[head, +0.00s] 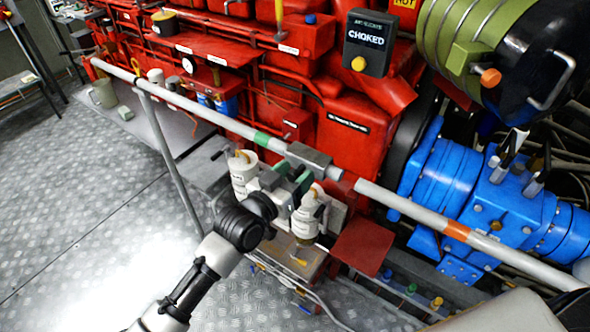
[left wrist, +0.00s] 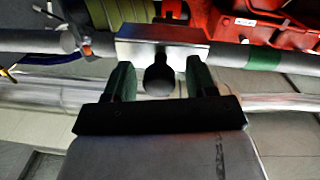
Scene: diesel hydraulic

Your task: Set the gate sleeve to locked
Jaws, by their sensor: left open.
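The gate sleeve (head: 308,155) is a grey block around a long grey handrail in the head view. In the left wrist view the sleeve (left wrist: 185,50) sits at the top middle, with a round dark knob (left wrist: 158,76) sticking out towards me. My left gripper (head: 296,174) is just below the sleeve. Its green fingers are open, one on each side of the knob, as the left wrist view shows (left wrist: 160,74). I cannot tell whether they touch it. My right gripper is not in view.
The handrail (head: 210,114) carries a green band (head: 262,139) left of the sleeve and an orange band (head: 456,230) to its right. White canisters (head: 306,217) stand close to my left gripper. Behind the rail are a red engine (head: 345,145) and a blue unit (head: 450,180). The left floor is clear.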

